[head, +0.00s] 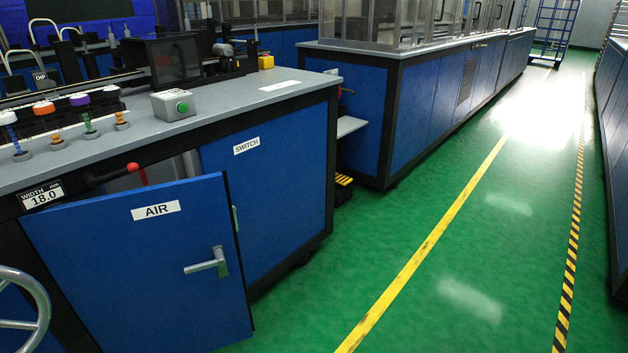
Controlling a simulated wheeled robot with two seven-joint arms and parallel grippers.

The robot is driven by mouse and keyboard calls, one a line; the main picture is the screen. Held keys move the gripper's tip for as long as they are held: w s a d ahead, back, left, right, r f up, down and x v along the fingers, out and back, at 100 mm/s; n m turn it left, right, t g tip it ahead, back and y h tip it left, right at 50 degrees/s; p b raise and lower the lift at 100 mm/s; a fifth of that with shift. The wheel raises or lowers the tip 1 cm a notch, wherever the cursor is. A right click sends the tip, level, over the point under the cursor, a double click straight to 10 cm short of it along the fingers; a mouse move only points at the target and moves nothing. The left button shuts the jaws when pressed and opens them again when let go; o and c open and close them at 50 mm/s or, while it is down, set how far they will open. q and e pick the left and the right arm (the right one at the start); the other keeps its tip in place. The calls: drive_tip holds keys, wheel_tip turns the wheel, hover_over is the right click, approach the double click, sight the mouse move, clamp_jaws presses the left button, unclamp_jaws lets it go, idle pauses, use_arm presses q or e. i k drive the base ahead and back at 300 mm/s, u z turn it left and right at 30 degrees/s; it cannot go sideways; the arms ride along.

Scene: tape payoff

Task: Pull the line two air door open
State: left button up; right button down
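The blue air door (130,260) with a white AIR label stands ajar on the front of the near cabinet at the left. Its right edge is swung out from the cabinet, and a gap shows above its top edge. Its silver lever handle (207,263) is near the right edge. A red-knobbed lever (132,168) shows in the gap behind the door. The rest of the inside is hidden by the door. Neither of my grippers is in view.
A blue SWITCH panel (270,180) is right of the door. A grey handwheel (25,310) stands at lower left, near the WIDTH 18.0 display (42,197). The green floor (400,240) at the right is clear, with a yellow line. Another blue cabinet (420,100) stands beyond.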

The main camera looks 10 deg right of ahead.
sight(120, 260)
drive_tip(key=z, duration=0.9)
drive_tip(key=i, duration=0.95)
drive_tip(key=u, duration=1.5)
